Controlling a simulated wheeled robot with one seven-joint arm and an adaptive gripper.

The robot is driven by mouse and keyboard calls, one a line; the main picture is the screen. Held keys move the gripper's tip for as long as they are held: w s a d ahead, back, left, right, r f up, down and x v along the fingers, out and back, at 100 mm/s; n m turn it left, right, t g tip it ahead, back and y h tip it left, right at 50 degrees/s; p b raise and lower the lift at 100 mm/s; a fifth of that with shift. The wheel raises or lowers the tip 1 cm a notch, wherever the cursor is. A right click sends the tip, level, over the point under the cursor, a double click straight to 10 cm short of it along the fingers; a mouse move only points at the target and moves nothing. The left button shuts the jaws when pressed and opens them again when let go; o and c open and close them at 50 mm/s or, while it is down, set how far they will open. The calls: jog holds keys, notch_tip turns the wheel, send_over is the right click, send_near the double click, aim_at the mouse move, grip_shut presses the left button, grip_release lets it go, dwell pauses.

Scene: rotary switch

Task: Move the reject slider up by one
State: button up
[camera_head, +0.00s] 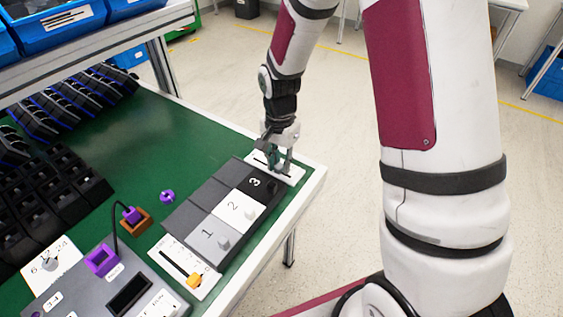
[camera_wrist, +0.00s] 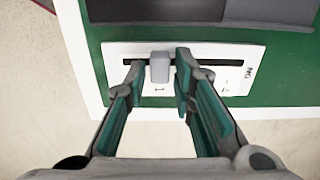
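The slider labelled NG is a white plate (camera_wrist: 215,85) with a long dark slot and a grey knob (camera_wrist: 160,67). The knob sits left of the slot's middle in the wrist view, near a printed 1. In the head view the plate (camera_head: 292,175) lies at the table's far right corner, and my gripper hides its knob. My gripper (camera_wrist: 160,68) is open, pointing down, with a finger on either side of the knob. The right finger is close to the knob; a small gap shows at the left finger. Whether either finger touches it cannot be told.
A second slider with an orange knob (camera_head: 194,281) is at the near end. A purple knob (camera_head: 167,196) and black bins (camera_head: 45,190) stand further left. Bare green table (camera_head: 160,130) lies behind.

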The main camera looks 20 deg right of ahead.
aim_at(280, 164)
dwell(0.3)
notch_tip(280, 164, up, 12)
dwell(0.5)
dwell(0.3)
jog(key=s+r+n+t+p, duration=0.2)
jog(key=s+r+n+p, duration=0.15)
jog(key=s+r, duration=0.85)
jog(key=s+d+r+n+t+p, duration=0.1)
jog(key=s+r+n+p, duration=0.3)
jog(key=s, duration=1.1)
notch_tip(280, 164, up, 5)
jog(key=n+t, duration=0.1)
jog(key=n, duration=0.2)
jog(key=shift+s+d, duration=0.2)
jog(key=shift+s, duration=0.1)
